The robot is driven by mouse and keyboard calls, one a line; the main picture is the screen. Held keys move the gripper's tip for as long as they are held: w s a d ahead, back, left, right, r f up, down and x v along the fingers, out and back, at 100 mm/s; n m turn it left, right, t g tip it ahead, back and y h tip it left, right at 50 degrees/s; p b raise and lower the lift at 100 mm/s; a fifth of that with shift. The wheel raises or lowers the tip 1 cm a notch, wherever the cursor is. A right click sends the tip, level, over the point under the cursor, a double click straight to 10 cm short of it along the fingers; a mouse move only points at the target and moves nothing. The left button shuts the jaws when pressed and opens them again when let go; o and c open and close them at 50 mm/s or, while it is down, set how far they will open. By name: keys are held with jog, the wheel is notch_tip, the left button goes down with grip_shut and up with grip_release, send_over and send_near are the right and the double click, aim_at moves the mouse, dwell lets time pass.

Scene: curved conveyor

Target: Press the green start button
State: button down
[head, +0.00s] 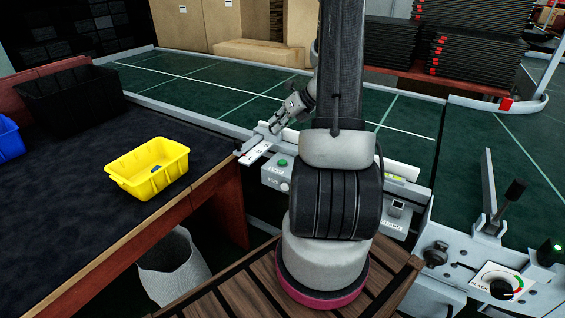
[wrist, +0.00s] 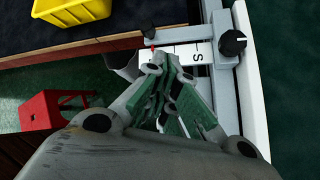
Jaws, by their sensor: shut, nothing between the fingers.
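The green start button (head: 282,163) sits on the light grey control panel (head: 272,177) at the near edge of the conveyor, just left of my arm. My gripper (head: 273,128) is above and behind the button in the head view, apart from it and pointing down-left. In the wrist view my gripper (wrist: 172,62) is shut and empty, its green-sided fingers together over a white panel with a letter S (wrist: 197,56). The green button does not show in the wrist view; the gripper may cover it.
A yellow bin (head: 128,179) stands on the dark table at left, with a black bin (head: 68,102) behind. A white waste bin (head: 172,265) is below. The green curved conveyor (head: 200,85) runs behind. A lever (head: 512,195) stands at right. The wrist view shows a red stool (wrist: 48,108) and black knob (wrist: 232,42).

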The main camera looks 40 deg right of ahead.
aim_at(284, 160)
jog(key=d+f+m, duration=0.3)
jog(key=shift+w+d+m+t+h, duration=0.2)
jog(key=shift+w+m+t+h, duration=0.1)
jog(key=shift+t, duration=0.1)
jog(key=shift+s+f, duration=0.1)
jog(key=shift+f, duration=4.35)
jog(key=shift+a+f, duration=0.1)
jog(key=shift+f, duration=0.3)
jog(key=shift+f, duration=0.4)
jog(key=shift+r, duration=0.85)
